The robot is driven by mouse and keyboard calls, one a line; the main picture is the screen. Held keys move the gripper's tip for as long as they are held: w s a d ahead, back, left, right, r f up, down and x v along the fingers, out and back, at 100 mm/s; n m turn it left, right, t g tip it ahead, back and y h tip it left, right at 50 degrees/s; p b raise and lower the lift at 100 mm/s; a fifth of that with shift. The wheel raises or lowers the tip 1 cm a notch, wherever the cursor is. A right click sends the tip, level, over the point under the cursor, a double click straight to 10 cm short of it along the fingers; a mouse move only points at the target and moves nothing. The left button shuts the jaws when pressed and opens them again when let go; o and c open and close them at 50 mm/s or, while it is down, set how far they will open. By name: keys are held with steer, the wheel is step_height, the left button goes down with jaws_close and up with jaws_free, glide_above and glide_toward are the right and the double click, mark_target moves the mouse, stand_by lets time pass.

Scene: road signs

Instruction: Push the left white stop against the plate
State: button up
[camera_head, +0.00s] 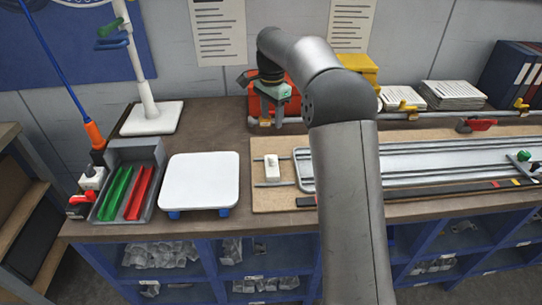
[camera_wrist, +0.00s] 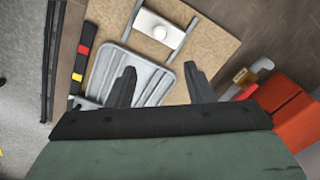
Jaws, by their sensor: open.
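The left white stop (camera_head: 272,167) is a small white block with a round knob, sitting on two rods on the wooden board (camera_head: 262,201). The long grey plate (camera_head: 303,170) with a rounded rim lies to its right, with a gap between them. In the wrist view the stop (camera_wrist: 153,27) is near the top, and the plate's rounded end (camera_wrist: 120,62) is below it. My gripper (camera_head: 273,117) is behind the stop, above the back of the bench. In the wrist view my gripper (camera_wrist: 160,78) has its two fingers spread with nothing between them.
A white square platform on blue feet (camera_head: 201,181) and a grey tray with green and red strips (camera_head: 130,184) stand left of the board. An orange-red box (camera_head: 262,97) is close behind my gripper. Paper stacks (camera_head: 452,94) lie at the back right.

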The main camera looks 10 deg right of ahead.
mark_target(272, 158)
step_height(272, 158, down, 17)
steer(key=p, duration=0.2)
steer(key=shift+p, duration=0.4)
steer(key=shift+c, duration=0.3)
